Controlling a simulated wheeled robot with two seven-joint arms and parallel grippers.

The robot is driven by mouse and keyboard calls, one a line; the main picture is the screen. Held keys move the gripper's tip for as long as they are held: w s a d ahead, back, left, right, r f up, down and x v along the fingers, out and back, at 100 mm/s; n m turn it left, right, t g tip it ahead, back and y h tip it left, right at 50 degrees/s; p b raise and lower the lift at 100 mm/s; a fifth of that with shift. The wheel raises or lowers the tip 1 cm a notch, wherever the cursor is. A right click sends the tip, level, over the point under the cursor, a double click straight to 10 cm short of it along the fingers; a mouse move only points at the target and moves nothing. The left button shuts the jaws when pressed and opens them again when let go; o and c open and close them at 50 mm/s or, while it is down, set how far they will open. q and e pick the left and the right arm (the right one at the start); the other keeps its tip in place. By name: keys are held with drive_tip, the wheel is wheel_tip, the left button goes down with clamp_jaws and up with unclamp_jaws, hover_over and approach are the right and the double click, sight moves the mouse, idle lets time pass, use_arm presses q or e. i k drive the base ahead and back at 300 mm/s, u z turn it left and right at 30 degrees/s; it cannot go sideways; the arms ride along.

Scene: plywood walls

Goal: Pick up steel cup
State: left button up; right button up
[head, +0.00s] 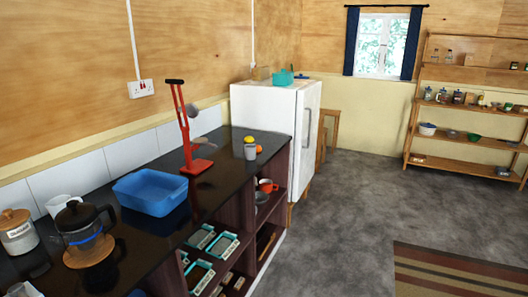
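A small grey cup (250,152), which looks like the steel cup, stands upright near the far end of the dark counter (225,145). It is to the right of the red lamp (196,167) and close to the counter's right edge. A yellow fruit (249,140) sits just behind it, and an orange fruit (259,149) is beside it on the right. Neither of my grippers shows in the head view.
A blue basin (150,194), a coffee press (82,230), a white mug (62,208) and a lidded jar (17,232) stand nearer on the counter. Open shelves below hold dishes. A white fridge (272,115) stands beyond.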

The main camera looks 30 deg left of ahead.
sight(250, 150)
drive_tip(key=i, duration=1.9)
drive_tip(key=u, duration=1.05)
drive_tip(key=i, duration=1.2)
drive_tip(key=u, duration=1.3)
